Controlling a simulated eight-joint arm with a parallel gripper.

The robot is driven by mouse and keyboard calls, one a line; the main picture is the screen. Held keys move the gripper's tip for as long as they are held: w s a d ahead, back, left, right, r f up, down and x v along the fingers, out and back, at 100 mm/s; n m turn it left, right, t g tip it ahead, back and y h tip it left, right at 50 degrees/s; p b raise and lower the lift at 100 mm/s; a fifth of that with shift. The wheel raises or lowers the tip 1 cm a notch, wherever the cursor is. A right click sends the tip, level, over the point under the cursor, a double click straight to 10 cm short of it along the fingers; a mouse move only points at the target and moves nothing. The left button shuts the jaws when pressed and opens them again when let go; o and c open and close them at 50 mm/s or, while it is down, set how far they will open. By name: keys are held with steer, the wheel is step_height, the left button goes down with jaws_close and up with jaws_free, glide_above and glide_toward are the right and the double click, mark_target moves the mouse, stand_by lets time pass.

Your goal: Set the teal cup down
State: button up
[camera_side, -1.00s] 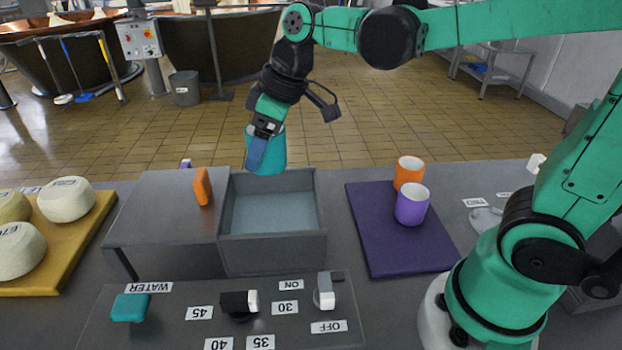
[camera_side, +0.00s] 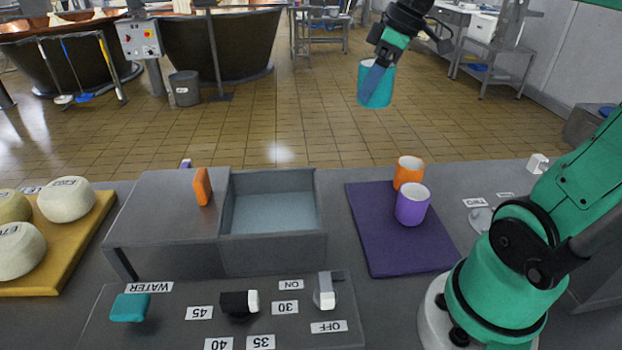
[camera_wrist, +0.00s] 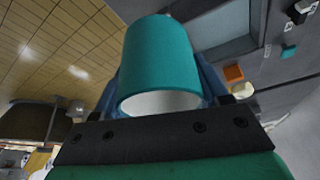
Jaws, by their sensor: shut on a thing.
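The teal cup (camera_side: 376,88) is held up in the air by my gripper (camera_side: 372,80), above and behind the purple mat (camera_side: 385,238) in the side view. My gripper is shut on the cup, with a blue finger along its side. In the wrist view the teal cup (camera_wrist: 160,55) fills the middle between the blue fingers, its pale opening facing the camera. An orange cup (camera_side: 409,170) and a purple cup (camera_side: 411,205) stand upright on the mat, one in front of the other.
A control panel (camera_side: 185,310) with knobs lies in front. A yellow board (camera_side: 60,265) holds cheeses at the left. The mat's front and left parts are clear.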

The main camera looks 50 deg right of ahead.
steer(key=shift+s+d, duration=0.85)
steer(key=shift+d, duration=0.1)
step_height(320, 180, down, 20)
steer(key=shift+s+d, duration=0.1)
steer(key=shift+f, duration=0.15)
steer(key=o, duration=1.3)
